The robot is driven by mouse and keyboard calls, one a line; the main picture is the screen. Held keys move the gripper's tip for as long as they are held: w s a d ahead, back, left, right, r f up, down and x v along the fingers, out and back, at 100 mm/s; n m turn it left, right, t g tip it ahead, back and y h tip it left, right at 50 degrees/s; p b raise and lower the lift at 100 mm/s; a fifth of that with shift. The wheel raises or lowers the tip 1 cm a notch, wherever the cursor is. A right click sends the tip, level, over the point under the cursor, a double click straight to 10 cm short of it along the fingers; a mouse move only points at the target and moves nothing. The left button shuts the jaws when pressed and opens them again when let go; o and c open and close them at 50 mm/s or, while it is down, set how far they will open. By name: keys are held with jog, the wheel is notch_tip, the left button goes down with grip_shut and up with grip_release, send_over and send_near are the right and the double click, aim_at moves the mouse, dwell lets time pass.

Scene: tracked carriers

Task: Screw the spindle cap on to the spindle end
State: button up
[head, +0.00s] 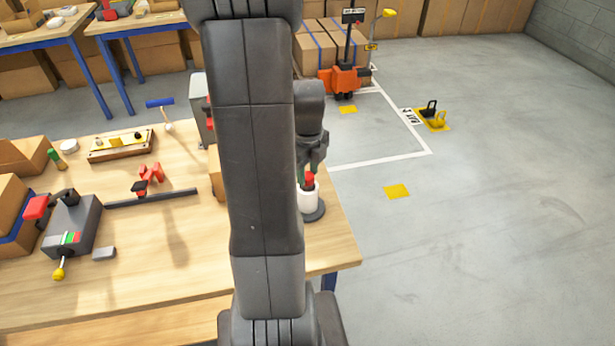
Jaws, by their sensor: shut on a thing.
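My gripper (311,160) points down at the right side of the workbench, partly behind my own arm. It is shut on the red spindle cap (309,181). The cap is at the top of a white cylinder (308,201) that stands upright on a dark round base (315,215). The spindle end is hidden under the cap and gripper. I cannot tell whether the cap touches it or how far it is threaded.
The wooden workbench (150,265) holds a grey device (75,225) with a red part and yellow knob, a red clamp-like tool on a dark bar (150,199), a wooden tray (120,146) and cardboard boxes at left. An orange pallet truck (345,80) stands behind. The floor at right is mostly clear.

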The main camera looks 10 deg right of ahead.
jog(key=m, duration=0.7)
jog(key=o, duration=0.8)
